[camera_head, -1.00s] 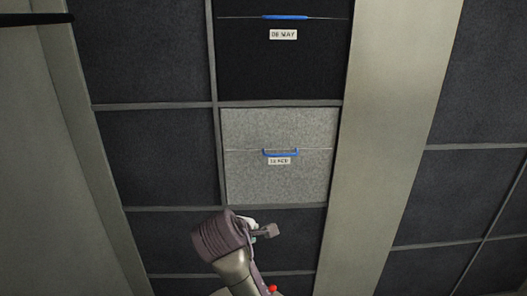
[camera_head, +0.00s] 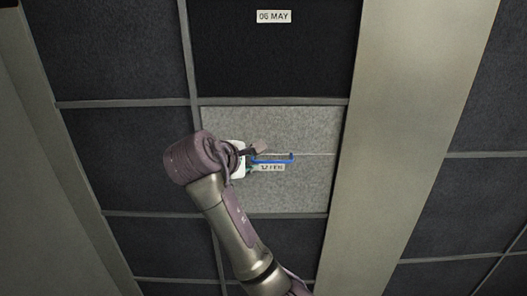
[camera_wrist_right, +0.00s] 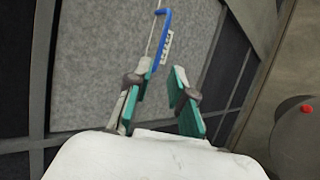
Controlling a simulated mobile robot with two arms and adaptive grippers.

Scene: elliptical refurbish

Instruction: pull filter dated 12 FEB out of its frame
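The filter dated 12 FEB is a light grey panel (camera_head: 300,190) set in its frame in the head view. It has a blue handle (camera_head: 273,159) on a thin line across its middle, with a white label (camera_head: 268,168) just below, partly covered by my gripper. My right gripper (camera_head: 257,157) is at the handle's left end in the head view. In the right wrist view the gripper (camera_wrist_right: 163,95) is open, its teal fingers apart with grey panel between them. The blue handle (camera_wrist_right: 160,38) lies beyond the fingertips, and nothing is held. My left gripper is not seen.
A dark panel labelled 06 MAY (camera_head: 273,17) sits directly above. Other dark panels fill the grid around. A broad beige post (camera_head: 400,130) stands to the right, and a grey one (camera_head: 60,190) to the left.

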